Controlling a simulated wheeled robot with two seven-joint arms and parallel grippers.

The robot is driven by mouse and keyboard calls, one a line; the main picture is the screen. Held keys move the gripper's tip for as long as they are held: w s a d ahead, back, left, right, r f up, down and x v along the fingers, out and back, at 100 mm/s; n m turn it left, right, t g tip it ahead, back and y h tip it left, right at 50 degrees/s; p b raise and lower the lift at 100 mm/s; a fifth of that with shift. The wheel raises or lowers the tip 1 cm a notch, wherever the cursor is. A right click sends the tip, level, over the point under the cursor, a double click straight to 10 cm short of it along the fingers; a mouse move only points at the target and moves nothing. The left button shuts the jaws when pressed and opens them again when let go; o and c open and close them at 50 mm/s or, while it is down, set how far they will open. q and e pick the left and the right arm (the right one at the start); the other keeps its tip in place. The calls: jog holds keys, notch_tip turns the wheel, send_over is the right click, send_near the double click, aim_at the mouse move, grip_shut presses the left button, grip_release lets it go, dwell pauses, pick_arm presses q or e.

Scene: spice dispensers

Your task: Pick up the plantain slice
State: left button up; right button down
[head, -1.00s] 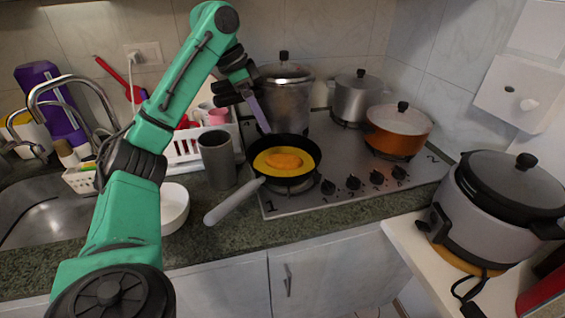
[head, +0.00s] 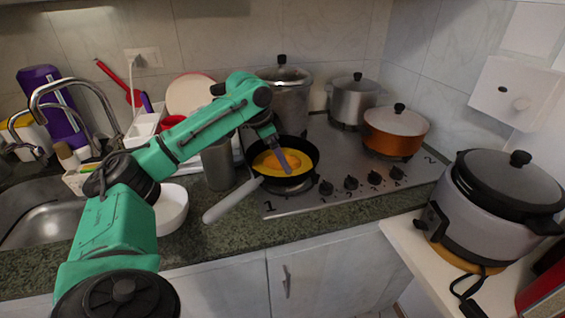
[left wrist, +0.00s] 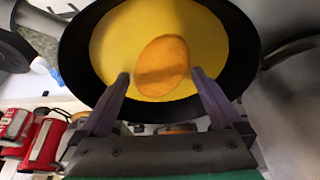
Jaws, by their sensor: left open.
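The plantain slice is an orange-brown oval (left wrist: 163,66) lying on yellow oil in a black frying pan (left wrist: 245,45). In the head view the slice (head: 292,157) is partly hidden by my left gripper's finger. The pan (head: 313,170) sits on the stove's front left burner, its pale handle (head: 232,201) pointing to the front left. My left gripper (head: 283,163) is over the pan. In the left wrist view its two purple fingers (left wrist: 158,75) are open, with the slice ahead and between their tips. I cannot tell whether the tips touch the oil.
A grey cup (head: 218,165) stands just left of the pan, with a white bowl (head: 172,208) nearby. Tall pots (head: 292,105) and an orange pot (head: 395,130) stand behind and right.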

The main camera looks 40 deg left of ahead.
pick_arm(q)
jog(key=c, duration=1.2)
jog(key=shift+r, duration=0.15)
jog(key=shift+c, duration=0.2)
